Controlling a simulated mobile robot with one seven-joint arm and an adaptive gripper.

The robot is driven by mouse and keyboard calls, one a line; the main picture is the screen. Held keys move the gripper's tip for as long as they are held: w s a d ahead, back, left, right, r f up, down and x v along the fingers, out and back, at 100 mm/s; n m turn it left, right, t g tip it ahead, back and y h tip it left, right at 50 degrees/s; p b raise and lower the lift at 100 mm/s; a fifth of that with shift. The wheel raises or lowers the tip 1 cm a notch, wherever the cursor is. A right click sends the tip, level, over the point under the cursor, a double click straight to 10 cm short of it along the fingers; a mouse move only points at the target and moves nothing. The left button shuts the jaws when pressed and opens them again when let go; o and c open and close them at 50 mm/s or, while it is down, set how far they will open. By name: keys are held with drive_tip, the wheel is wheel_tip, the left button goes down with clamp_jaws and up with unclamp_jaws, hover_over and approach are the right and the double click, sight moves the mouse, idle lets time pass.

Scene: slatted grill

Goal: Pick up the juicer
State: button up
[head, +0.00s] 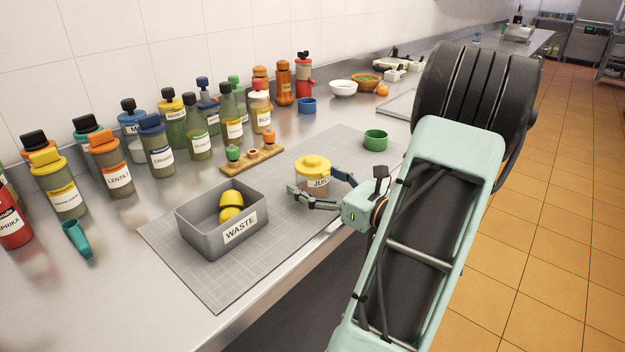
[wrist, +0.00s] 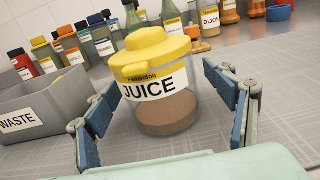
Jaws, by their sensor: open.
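The juicer (head: 312,174) is a clear jar with a yellow lid and a white label reading JUICE. It stands upright on the grey grid mat (head: 200,272). In the wrist view the juicer (wrist: 154,85) fills the middle, with brown contents low in the jar. My gripper (head: 318,192) is open around it, one finger on each side. In the wrist view the blue-padded fingers of my gripper (wrist: 165,118) show gaps to the jar on both sides. The far side of the jar is hidden.
A grey WASTE bin (head: 196,228) holding yellow pieces stands left of the juicer. A green cup (head: 375,140) stands behind right. A wooden tray (head: 262,163) with small items and several labelled bottles (head: 199,140) stand behind. The mat's front left is clear.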

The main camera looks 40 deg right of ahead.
drive_tip(key=shift+c, duration=0.4)
drive_tip(key=c, duration=1.5)
drive_tip(key=shift+c, duration=0.6)
drive_tip(key=shift+r, duration=0.15)
